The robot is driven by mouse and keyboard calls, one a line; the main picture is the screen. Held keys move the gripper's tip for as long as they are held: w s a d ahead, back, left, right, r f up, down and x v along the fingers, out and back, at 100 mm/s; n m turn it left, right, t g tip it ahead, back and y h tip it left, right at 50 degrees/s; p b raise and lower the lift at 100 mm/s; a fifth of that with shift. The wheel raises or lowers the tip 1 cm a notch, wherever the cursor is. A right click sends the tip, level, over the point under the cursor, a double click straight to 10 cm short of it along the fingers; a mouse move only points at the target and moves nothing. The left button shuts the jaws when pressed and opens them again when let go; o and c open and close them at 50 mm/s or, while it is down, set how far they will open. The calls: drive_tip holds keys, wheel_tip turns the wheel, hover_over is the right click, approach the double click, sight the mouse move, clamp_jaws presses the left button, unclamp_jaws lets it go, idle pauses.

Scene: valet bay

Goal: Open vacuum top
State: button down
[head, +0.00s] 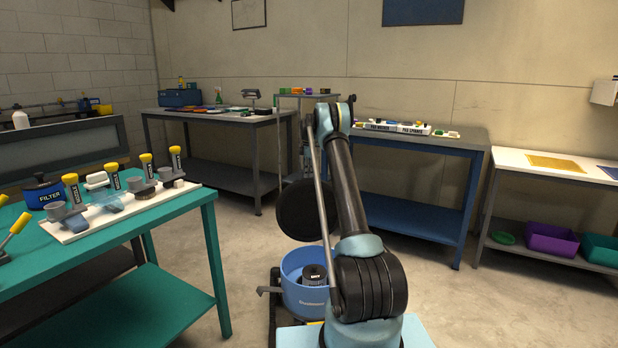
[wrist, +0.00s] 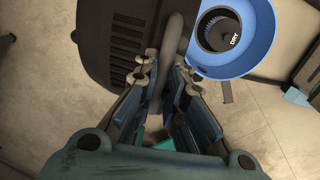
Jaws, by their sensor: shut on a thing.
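The vacuum's blue drum (head: 303,290) stands on the floor just left of my arm, uncovered at the top. A dark round filter (head: 314,275) sits inside it; its "DRY" label shows in the wrist view (wrist: 234,40). The black vacuum top (head: 303,212) is off the drum, hanging tilted above and behind it. In the wrist view the vacuum top (wrist: 115,45) lies to the left of the drum (wrist: 203,62). My gripper (wrist: 165,78) is shut on the top's grey handle (wrist: 171,45). My arm hides the gripper in the head view.
A blue bench (head: 405,212) is behind my arm, and a white-topped bench (head: 540,163) is at right. Floor at the right front is clear.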

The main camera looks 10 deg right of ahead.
drive_tip(key=shift+w+d+f, duration=0.1)
drive_tip(key=shift+w+d, duration=0.05)
drive_tip(key=shift+w, duration=0.3)
drive_tip(key=shift+w+d+f, duration=0.1)
drive_tip(key=shift+w, duration=0.35)
drive_tip(key=shift+w+d, duration=0.15)
drive_tip(key=shift+d, duration=0.1)
drive_tip(key=c, duration=1.7)
unclamp_jaws()
drive_tip(key=shift+d, duration=0.15)
drive_tip(key=shift+o, duration=0.2)
drive_tip(key=shift+a, duration=0.2)
drive_tip(key=shift+r, duration=0.1)
drive_tip(key=shift+r, duration=0.2)
wheel_tip(320, 180, up, 11)
drive_tip(key=shift+s+r, duration=0.15)
drive_tip(key=shift+s, duration=0.15)
